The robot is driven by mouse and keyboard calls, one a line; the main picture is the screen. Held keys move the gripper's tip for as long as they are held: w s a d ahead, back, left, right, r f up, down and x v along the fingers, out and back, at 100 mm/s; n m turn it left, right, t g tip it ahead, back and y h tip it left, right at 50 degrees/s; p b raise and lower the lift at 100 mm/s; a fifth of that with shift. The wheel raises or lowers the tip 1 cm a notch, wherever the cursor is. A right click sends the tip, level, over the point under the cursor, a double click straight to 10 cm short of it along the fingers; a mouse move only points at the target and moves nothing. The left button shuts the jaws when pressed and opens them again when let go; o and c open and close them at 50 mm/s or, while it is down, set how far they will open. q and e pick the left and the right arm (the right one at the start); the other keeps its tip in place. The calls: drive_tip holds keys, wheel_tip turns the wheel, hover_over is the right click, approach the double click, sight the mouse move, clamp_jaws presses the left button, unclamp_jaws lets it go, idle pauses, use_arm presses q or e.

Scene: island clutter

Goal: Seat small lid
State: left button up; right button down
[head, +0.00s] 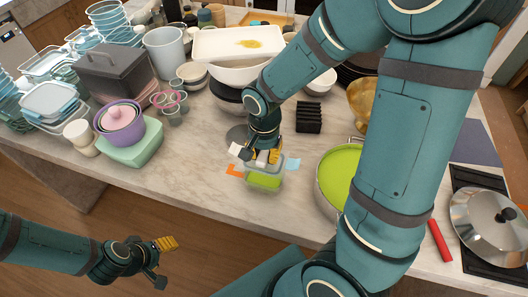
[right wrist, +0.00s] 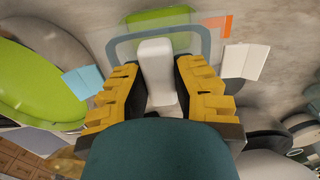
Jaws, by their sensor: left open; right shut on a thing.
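My right gripper (head: 262,154) is at the middle of the counter, near its front edge. In the right wrist view its yellow fingers (right wrist: 157,75) are shut on the white block-like handle (right wrist: 157,62) of a small clear lid with a grey-blue rim (right wrist: 121,48). A small clear container with green contents (head: 265,181) is just below and in front of the lid. Its green also shows past the lid's rim in the right wrist view (right wrist: 158,18). I cannot tell whether lid and container touch. My left gripper (head: 158,259) is open and empty, off the counter's front edge.
Orange (head: 234,171), blue (head: 293,163) and white (head: 236,149) slips lie around the container. A large green-filled pan (head: 338,180) stands to the right. Bowls (head: 121,122) on a green box stand left. The counter's front left (head: 190,165) is clear.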

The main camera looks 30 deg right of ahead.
sight(264, 153)
drive_tip(key=shift+f+b, duration=1.65)
drive_tip(key=shift+f, duration=0.4)
drive_tip(key=shift+b, duration=0.3)
drive_tip(key=shift+f+b, duration=1)
idle(0.4)
drive_tip(key=c, duration=0.8)
unclamp_jaws()
drive_tip(key=shift+r, duration=0.1)
wheel_tip(264, 153, up, 12)
